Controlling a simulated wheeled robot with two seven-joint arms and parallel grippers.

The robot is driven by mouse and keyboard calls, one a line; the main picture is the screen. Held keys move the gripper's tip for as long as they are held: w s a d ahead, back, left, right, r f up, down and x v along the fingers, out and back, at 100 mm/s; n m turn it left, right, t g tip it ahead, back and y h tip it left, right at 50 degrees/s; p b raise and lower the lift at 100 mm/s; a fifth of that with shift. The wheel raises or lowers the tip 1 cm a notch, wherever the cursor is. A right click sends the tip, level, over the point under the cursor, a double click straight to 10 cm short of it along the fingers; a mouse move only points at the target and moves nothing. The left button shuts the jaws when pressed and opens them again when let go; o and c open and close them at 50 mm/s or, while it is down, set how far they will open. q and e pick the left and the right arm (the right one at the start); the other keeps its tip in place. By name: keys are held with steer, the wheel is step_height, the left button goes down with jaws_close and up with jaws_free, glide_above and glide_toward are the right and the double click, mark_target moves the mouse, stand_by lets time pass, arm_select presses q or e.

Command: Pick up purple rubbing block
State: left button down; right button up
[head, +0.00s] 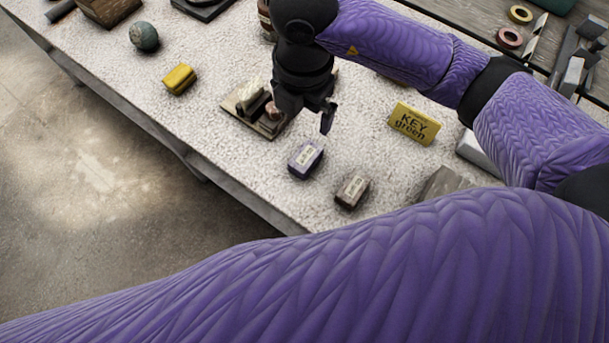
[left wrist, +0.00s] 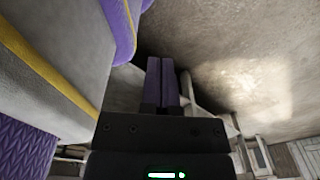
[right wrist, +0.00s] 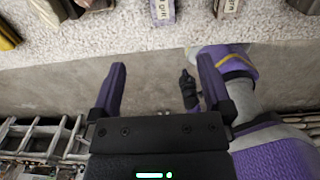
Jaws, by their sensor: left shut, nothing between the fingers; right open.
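The purple rubbing block (head: 306,158) lies on the speckled table top near its front edge, a pale label on its upper face. In the right wrist view its labelled end (right wrist: 162,11) shows at the top edge, cut off by the frame. My right gripper (head: 301,114) is open and empty, just above and left of the block in the head view, apart from it. In the right wrist view the fingers (right wrist: 161,65) are spread, with floor and table edge between them. My left gripper (left wrist: 162,62) is shut and empty, seen only in the left wrist view, away from the block.
A grey-brown block (head: 352,191) lies close to the right of the purple one. A yellow "KEY green" sign (head: 414,124) stands behind. A wooden board with small items (head: 243,108), a yellow block (head: 179,79) and a green sphere (head: 144,36) are leftward. Bare table surrounds the purple block.

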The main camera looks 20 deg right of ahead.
steer(key=b, duration=0.4)
glide_above(306, 155)
steer(key=f, duration=0.7)
steer(key=shift+s+a+f, duration=0.1)
steer(key=shift+a+f, duration=0.1)
steer(key=shift+a, duration=0.05)
steer(key=f+b, duration=0.1)
steer(key=f, duration=0.2)
steer(key=f+b, duration=0.1)
steer(key=f, duration=0.5)
steer(key=shift+d+f+b, duration=0.2)
steer(key=shift+d+b, duration=0.05)
steer(key=shift+b, duration=0.15)
steer(key=shift+r, duration=0.1)
steer(key=c, duration=0.7)
arm_select(q)
step_height(306, 155, down, 10)
steer(key=s+a, duration=0.1)
steer(key=s, duration=0.1)
steer(key=shift+a+r+g, duration=0.2)
steer(key=shift+a+g, duration=0.1)
arm_select(e)
jaws_close()
